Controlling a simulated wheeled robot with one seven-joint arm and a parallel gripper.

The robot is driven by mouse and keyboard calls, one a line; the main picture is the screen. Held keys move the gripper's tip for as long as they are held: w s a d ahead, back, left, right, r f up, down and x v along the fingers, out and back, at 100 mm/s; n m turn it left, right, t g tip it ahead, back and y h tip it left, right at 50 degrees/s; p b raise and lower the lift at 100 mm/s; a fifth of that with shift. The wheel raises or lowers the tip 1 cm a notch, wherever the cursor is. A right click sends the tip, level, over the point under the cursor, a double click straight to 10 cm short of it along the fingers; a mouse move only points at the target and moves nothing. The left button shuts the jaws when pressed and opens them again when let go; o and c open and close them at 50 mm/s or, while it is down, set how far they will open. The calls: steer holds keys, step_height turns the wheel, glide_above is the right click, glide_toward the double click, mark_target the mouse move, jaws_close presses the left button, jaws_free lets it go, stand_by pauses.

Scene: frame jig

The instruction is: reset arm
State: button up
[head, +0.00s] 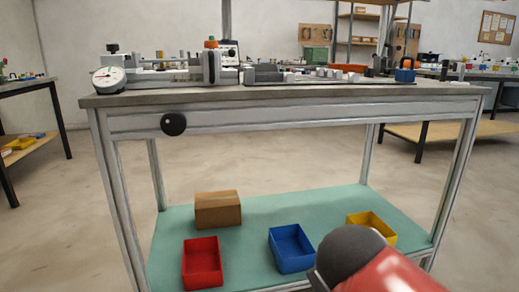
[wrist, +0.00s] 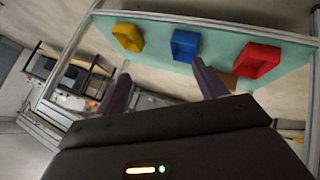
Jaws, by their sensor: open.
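In the head view part of my arm, red with a dark rounded end, shows at the lower right; my gripper is not visible there. In the wrist view my gripper (wrist: 162,82) shows two dark fingers spread wide apart. It is open, and nothing is between the fingers. The picture is tilted, and the workbench's lower shelf with its bins lies beyond the fingertips. The gripper looks apart from the bench and the bins.
The workbench (head: 300,97) carries a dial gauge (head: 108,79) and jig parts. Its teal lower shelf (head: 255,215) holds a cardboard box (head: 217,209), a red bin (head: 202,263), a blue bin (head: 291,248) and a yellow bin (head: 385,232). Open floor surrounds the bench.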

steer(key=s+d+f+m+g+y, duration=0.1)
steer(key=s+f+m+g+y, duration=0.15)
steer(key=s+f+m, duration=0.4)
step_height(320, 180, up, 13)
steer(key=s+n+p, duration=0.2)
steer(key=p, duration=1.1)
steer(key=shift+p, duration=0.3)
steer(key=shift+f+y, duration=0.15)
steer(key=shift+y, duration=0.1)
